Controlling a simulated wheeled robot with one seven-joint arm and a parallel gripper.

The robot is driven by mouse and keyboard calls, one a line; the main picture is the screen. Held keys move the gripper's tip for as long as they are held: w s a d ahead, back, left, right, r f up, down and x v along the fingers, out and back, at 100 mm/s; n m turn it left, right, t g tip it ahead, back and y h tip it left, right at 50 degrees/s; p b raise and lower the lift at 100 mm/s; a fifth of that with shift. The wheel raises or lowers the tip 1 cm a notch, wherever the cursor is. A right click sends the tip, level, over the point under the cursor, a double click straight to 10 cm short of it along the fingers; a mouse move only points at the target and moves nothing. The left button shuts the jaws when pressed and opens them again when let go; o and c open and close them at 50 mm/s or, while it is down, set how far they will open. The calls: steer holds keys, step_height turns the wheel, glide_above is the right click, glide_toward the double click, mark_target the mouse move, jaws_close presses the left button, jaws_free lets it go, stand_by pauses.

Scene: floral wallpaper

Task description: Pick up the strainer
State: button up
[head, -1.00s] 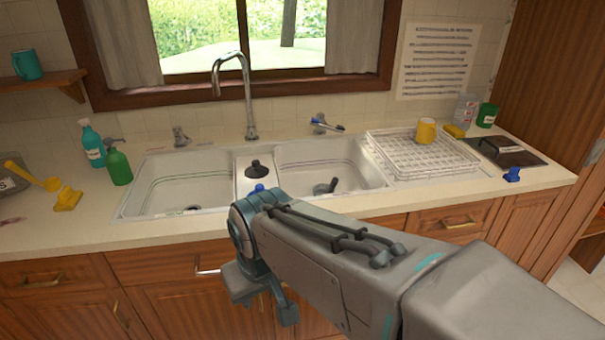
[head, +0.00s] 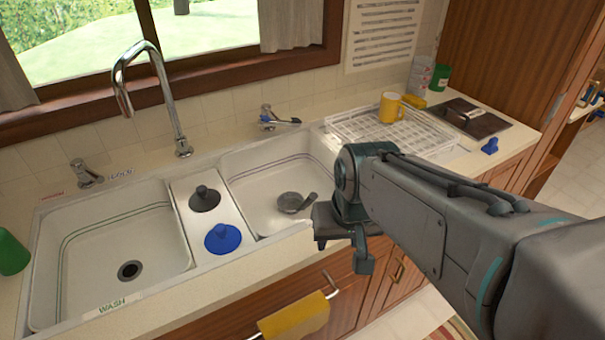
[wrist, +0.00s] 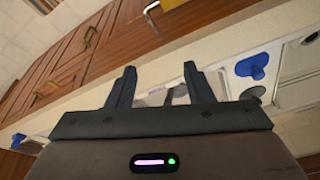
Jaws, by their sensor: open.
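A small grey round strainer (head: 290,202) with a short handle lies on the floor of the right sink basin (head: 262,215).
A black stopper (head: 204,198) and a blue stopper (head: 222,238) stand on the divider between the basins. A tall faucet (head: 165,95) rises behind. A white dish rack (head: 385,132) with a yellow mug (head: 390,104) is at right. A yellow towel (head: 294,318) hangs in front.

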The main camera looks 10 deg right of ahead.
steer(key=w+f+m+y, duration=0.1)
steer(key=w+m, duration=0.4)
steer(key=w, duration=0.5)
steer(key=m+t+y+b, duration=0.1)
steer(key=m+t+y, duration=0.1)
steer(key=m, duration=0.4)
glide_toward(309, 206)
steer(key=shift+w+a+r+x, duration=0.1)
steer(key=shift+x, duration=1.25)
steer(key=shift+w+a+r+x, duration=0.1)
steer(key=shift+w+x, duration=0.05)
steer(key=shift+x, duration=1.2)
steer(key=shift+w+a+r+x, duration=0.1)
steer(key=shift+x, duration=1.2)
jaws_close()
